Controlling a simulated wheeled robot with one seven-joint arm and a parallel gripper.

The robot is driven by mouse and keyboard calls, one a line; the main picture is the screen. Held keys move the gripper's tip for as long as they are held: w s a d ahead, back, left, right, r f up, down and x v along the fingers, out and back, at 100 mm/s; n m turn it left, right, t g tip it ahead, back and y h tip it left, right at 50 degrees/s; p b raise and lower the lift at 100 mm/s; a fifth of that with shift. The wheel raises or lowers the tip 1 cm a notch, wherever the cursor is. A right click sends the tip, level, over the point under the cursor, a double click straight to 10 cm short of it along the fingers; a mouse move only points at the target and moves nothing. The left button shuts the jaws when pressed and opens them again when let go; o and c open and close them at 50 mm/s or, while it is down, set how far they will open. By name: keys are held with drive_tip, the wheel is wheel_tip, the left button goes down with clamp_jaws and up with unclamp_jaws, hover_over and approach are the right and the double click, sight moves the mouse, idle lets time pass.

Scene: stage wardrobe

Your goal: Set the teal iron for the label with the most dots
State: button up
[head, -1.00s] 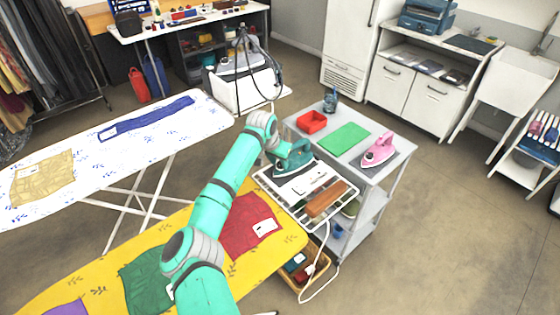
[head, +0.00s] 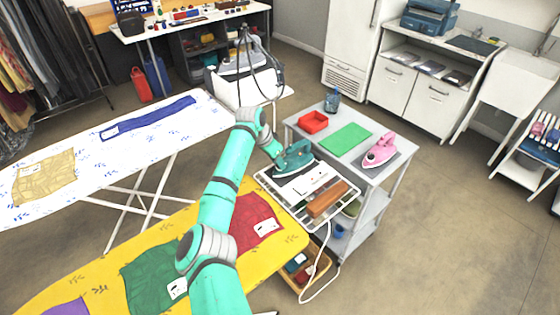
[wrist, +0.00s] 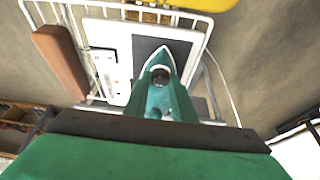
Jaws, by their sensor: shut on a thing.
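In the wrist view the iron (wrist: 165,95) points away, with a round dark dial on top; the dial's setting is too small to read. White labels lie on the red cloth (head: 254,216) and the green cloth (head: 150,278); their dots cannot be counted.
The rack (head: 262,181) also holds a white card and a brown block (head: 327,199). A yellow ironing board (head: 290,236) lies under my arm.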

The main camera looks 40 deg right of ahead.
drive_tip(key=shift+s+d+m+g, duration=0.1)
drive_tip(key=shift+d+m+g, duration=0.2)
drive_tip(key=shift+m, duration=0.5)
drive_tip(key=shift+w, duration=0.25)
